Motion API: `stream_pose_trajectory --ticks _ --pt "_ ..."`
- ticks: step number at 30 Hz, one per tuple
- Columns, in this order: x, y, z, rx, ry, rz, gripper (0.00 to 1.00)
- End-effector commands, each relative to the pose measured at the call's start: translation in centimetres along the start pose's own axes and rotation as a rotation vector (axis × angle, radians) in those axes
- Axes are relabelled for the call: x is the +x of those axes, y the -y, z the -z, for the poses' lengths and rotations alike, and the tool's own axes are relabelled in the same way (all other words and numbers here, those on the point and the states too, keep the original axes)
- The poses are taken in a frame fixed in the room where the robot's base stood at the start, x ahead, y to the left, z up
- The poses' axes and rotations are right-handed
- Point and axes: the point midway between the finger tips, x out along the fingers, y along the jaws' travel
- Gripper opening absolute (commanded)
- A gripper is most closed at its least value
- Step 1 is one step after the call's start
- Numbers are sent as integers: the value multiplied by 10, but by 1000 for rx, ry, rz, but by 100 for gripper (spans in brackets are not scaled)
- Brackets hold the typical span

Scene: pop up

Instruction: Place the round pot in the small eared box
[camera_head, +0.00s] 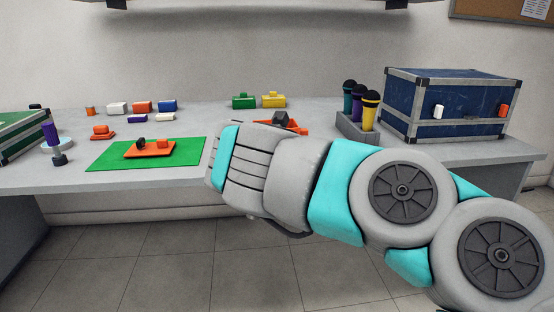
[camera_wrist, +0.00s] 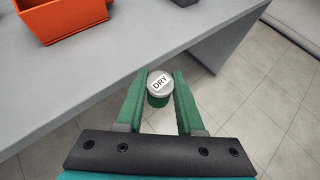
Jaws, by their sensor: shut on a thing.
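The round pot (camera_wrist: 158,98) has a green body and a pale lid marked DRY. It sits between the green fingertips of my gripper (camera_wrist: 160,82) in the wrist view, and the gripper is shut on it. The pot is held out past the table edge, over the floor. An orange open box (camera_wrist: 62,24), likely the small eared box, stands on the table at the upper left of the wrist view, apart from the pot. In the head view an orange box (camera_head: 297,129) shows partly behind my arm; its ears are not clear. My arm hides the gripper and pot there.
The grey table edge (camera_wrist: 120,92) lies beside the gripper. In the head view, a microphone holder (camera_head: 352,128) and blue case (camera_head: 455,95) stand at the right. A green mat (camera_head: 108,157) with an orange tray (camera_head: 160,149) lies at the left. Several small coloured blocks stand behind.

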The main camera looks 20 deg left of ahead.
Motion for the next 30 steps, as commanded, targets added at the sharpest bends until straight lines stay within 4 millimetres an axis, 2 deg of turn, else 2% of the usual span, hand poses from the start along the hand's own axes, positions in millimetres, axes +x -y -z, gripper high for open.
stream_pose_trajectory --ticks 1,3,30 --pt "15 17 0 0 -4 -3 0" --pt "33 35 2 -2 -5 -10 0" --pt "233 227 18 -61 -3 -106 0"
